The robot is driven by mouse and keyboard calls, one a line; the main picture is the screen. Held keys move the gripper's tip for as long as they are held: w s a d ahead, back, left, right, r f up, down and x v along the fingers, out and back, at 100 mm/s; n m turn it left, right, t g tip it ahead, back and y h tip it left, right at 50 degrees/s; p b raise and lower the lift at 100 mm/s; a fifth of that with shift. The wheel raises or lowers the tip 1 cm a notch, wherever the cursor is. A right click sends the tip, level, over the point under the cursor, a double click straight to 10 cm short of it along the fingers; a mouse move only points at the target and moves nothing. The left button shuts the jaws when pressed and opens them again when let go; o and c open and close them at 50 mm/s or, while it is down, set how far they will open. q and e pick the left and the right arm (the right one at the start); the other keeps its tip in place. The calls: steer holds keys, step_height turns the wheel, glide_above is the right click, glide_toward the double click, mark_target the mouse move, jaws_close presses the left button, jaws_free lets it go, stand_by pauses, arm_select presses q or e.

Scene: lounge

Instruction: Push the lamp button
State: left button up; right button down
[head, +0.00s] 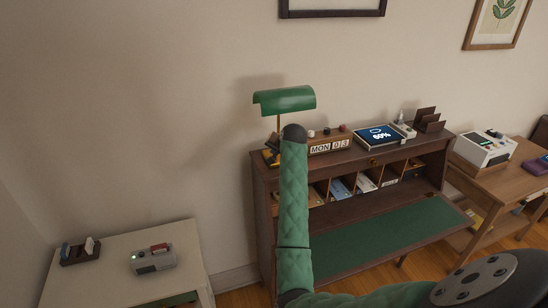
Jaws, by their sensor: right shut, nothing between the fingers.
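The lamp has a green half-round shade (286,100) on a thin brass stem (278,123). It stands on the left end of the top of a dark wooden desk (262,184). My right arm, in a green quilted sleeve, reaches up in front of the desk. My right gripper (272,151) is small and dark, beside the lamp's lower part and below the shade. It is shut with nothing in it. The wrist and gripper partly hide the lamp's base, and I cannot make out its button or whether the fingers touch it. My left gripper is out of view.
Right of the lamp are a MON 03 block calendar (330,146), a tablet reading 60% (378,136) and a dark letter rack (429,120). A pale table (110,273) at lower left holds a grey device (153,260). A wooden side table stands at right.

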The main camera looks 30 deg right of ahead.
step_height(320, 180, up, 6)
steer(key=shift+f, duration=0.1)
stand_by(0.5)
stand_by(0.4)
